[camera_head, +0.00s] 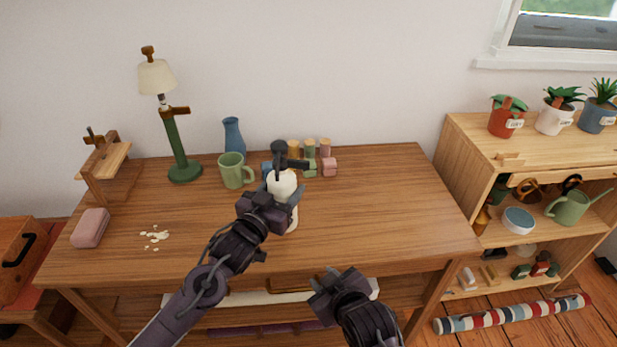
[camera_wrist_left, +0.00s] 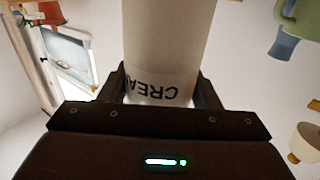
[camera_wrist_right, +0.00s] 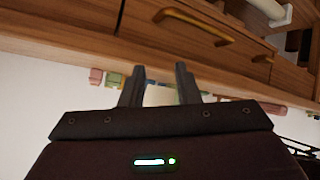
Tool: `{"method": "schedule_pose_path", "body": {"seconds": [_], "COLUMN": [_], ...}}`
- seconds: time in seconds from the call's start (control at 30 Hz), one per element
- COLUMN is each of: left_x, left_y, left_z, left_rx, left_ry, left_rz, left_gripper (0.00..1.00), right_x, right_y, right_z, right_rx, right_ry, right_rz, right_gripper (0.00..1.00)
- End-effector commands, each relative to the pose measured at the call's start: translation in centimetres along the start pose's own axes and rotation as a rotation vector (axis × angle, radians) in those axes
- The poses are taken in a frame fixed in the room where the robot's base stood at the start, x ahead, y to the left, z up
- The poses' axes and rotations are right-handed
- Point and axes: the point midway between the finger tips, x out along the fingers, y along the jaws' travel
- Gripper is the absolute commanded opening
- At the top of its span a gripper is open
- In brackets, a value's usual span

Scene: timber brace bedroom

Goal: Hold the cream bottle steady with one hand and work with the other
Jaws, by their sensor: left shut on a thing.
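The cream bottle (camera_head: 283,183) is white with a dark top and stands over the wooden desk near its middle. In the left wrist view the bottle (camera_wrist_left: 165,45) fills the space between the fingers, and part of its label reads "CREA". My left gripper (camera_head: 280,192) is shut on the bottle and hides part of it in the head view. I cannot tell whether its base touches the desk. My right gripper (camera_head: 328,281) is lower, in front of the desk's front edge. In the right wrist view its fingers (camera_wrist_right: 159,82) are apart with nothing held.
The desk's right side is clear.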

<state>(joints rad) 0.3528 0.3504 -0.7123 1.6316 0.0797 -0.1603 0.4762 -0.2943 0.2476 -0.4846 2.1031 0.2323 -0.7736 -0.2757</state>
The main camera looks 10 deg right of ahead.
Motion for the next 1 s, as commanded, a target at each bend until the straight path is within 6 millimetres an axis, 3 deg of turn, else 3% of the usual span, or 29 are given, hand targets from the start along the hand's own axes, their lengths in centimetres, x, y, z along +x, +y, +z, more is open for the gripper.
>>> {"method": "schedule_pose_path", "body": {"seconds": [0.1, 0.23, 0.27, 0.47, 0.57, 0.6, 0.67, 0.8, 0.9, 1.0], "left_x": [0.0, 0.0, 0.0, 0.0, 0.0, 0.0, 0.0, 0.0, 0.0, 0.0], "left_y": [0.0, 0.0, 0.0, 0.0, 0.0, 0.0, 0.0, 0.0, 0.0, 0.0], "left_z": [-0.1, -0.1, -0.1, -0.1, -0.1, -0.1, -0.1, -0.1, -0.1, -0.1], "left_rx": [0.000, 0.000, 0.000, 0.000, 0.000, 0.000, 0.000, 0.000, 0.000, 0.000], "left_ry": [0.003, 0.003, 0.003, 0.003, 0.003, 0.003, 0.003, 0.003, 0.003, 0.003], "left_rz": [0.000, 0.000, 0.000, 0.000, 0.000, 0.000, 0.000, 0.000, 0.000, 0.000], "left_gripper": [0.26, 0.26, 0.26, 0.26, 0.26, 0.26, 0.26, 0.26, 0.26, 0.26], "right_x": [-1.2, -4.0, -4.8, -4.3, -4.8, -3.6, -2.8, -2.7, -3.2, -3.7], "right_y": [-0.7, -3.6, -4.4, -3.1, -0.9, 1.7, 5.0, 11.6, 14.8, 16.6], "right_z": [-5.6, -10.2, -10.8, -12.2, -12.0, -12.4, -13.0, -14.6, -15.6, -16.2], "right_rx": [0.034, 0.104, 0.122, 0.041, 0.041, 0.017, -0.005, -0.022, -0.018, -0.011], "right_ry": [0.246, 0.463, 0.499, 0.616, 0.595, 0.603, 0.613, 0.647, 0.670, 0.686], "right_rz": [-0.069, -0.266, -0.325, -0.653, -0.827, -0.813, -0.817, -0.830, -0.838, -0.844], "right_gripper": [0.29, 0.29, 0.29, 0.29, 0.29, 0.29, 0.29, 0.29, 0.29, 0.29]}}
